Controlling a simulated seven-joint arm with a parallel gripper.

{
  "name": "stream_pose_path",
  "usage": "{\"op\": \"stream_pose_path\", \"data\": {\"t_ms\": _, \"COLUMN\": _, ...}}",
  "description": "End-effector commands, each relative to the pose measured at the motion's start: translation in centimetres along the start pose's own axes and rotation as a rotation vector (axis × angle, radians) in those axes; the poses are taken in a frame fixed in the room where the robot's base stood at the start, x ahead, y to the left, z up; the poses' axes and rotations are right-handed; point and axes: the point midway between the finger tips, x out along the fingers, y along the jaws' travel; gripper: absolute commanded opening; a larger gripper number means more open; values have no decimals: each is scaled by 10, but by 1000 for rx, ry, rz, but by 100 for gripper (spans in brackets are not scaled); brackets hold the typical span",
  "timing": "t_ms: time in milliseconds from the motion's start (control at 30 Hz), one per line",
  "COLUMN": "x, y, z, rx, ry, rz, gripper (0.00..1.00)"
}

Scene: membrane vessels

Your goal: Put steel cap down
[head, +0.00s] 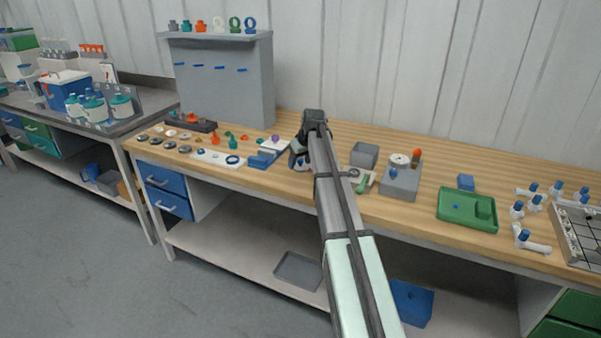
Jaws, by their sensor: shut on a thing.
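My gripper (298,159) is over the wooden bench, near its middle, pointing down. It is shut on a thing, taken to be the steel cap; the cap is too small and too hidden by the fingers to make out. Several grey metal discs (170,145) lie at the bench's left end, apart from my gripper.

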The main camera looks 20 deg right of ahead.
Motion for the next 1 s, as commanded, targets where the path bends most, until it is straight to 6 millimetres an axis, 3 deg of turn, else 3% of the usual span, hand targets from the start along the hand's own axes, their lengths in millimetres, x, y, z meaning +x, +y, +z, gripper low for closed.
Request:
{"op": "stream_pose_path", "data": {"t_ms": 433, "x": 40, "y": 0, "z": 17, "rx": 0, "ry": 1, "rz": 0, "gripper": 26}}
{"op": "stream_pose_path", "data": {"t_ms": 867, "x": 45, "y": 0, "z": 18, "rx": 1, "ry": 1, "rz": 1, "gripper": 26}}
{"op": "stream_pose_path", "data": {"t_ms": 900, "x": 45, "y": 0, "z": 18, "rx": 1, "ry": 1, "rz": 1, "gripper": 66}}
{"op": "stream_pose_path", "data": {"t_ms": 1000, "x": 45, "y": 0, "z": 18, "rx": 1, "ry": 1, "rz": 1, "gripper": 75}}
